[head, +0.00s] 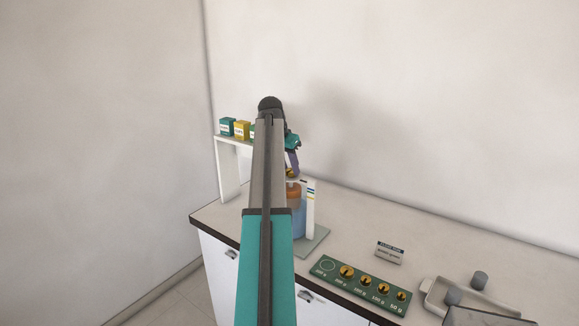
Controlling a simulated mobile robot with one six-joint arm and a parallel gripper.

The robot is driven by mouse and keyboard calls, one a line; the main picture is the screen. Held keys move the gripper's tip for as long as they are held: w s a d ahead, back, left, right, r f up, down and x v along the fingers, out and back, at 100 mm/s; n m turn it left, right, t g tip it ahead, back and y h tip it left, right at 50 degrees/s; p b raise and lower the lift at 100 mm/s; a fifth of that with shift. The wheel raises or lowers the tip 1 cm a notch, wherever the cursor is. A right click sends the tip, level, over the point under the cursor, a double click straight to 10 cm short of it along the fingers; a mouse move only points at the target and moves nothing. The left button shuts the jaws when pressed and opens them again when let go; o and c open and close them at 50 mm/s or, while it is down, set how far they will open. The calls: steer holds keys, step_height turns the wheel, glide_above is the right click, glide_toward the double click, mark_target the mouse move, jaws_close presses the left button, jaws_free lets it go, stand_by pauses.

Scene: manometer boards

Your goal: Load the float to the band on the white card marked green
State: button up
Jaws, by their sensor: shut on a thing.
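My gripper (293,161) is above the float jar, partly hidden behind my own arm. It is shut on a small brass weight (291,174), of which only a little shows. Just below is the orange float (294,189) in a clear jar of blue liquid (299,222). I cannot tell whether the weight touches the float. The upright white card (310,208) with coloured bands stands at the jar's right; the bands are too small to read the float's level against. A small sign (389,252) with a dark header lies on the counter, its text hard to read.
A green weight board (345,293) holds several brass weights; its leftmost ring is empty. A white shelf (229,175) with coloured boxes (242,130) stands at the left. The counter behind the sign is clear.

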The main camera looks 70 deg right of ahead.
steer(key=shift+f, duration=0.25)
steer(key=o, duration=1.4)
steer(key=shift+c, duration=0.2)
steer(key=b+v, duration=0.4)
steer(key=v, duration=1)
steer(key=shift+f, duration=0.15)
